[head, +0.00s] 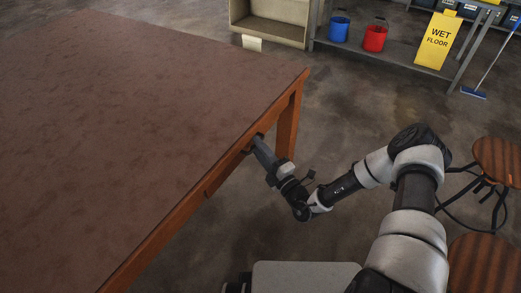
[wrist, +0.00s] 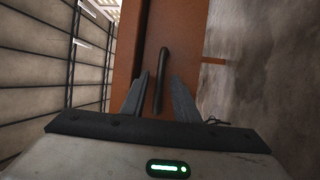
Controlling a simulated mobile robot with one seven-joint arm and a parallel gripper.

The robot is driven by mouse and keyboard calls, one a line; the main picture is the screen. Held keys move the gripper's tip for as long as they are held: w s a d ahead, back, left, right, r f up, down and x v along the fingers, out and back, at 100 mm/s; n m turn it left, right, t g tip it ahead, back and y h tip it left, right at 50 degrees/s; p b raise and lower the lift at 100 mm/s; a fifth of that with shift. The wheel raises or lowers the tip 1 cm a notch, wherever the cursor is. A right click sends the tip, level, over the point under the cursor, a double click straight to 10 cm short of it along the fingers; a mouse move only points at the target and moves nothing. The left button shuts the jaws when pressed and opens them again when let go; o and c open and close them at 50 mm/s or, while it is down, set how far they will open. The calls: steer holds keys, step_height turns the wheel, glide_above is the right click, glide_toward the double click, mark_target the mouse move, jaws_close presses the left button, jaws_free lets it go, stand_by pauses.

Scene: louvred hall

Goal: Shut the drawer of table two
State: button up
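The table (head: 130,100) has a broad brown top and orange-brown wooden sides, and fills the left of the head view. My gripper (head: 255,143) is at its right side, just below the top's edge near the far corner. In the wrist view, a dark bar handle (wrist: 162,68) stands on the orange-brown wooden drawer front (wrist: 187,45). My gripper (wrist: 160,98) is open there, with one finger on each side of the handle and gaps visible. The arm hides part of the drawer in the head view. I cannot tell how far out the drawer is.
Two round wooden stools (head: 497,160) (head: 485,262) stand at the right. A shelf at the back holds a blue bucket (head: 339,29), a red bucket (head: 375,39) and a yellow wet-floor sign (head: 437,40). The floor between table and shelf is clear.

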steer(key=p+v, duration=0.2)
steer(key=v, duration=1.5)
steer(key=shift+s+p, duration=0.25)
steer(key=shift+p, duration=0.05)
steer(key=shift+r, duration=0.1)
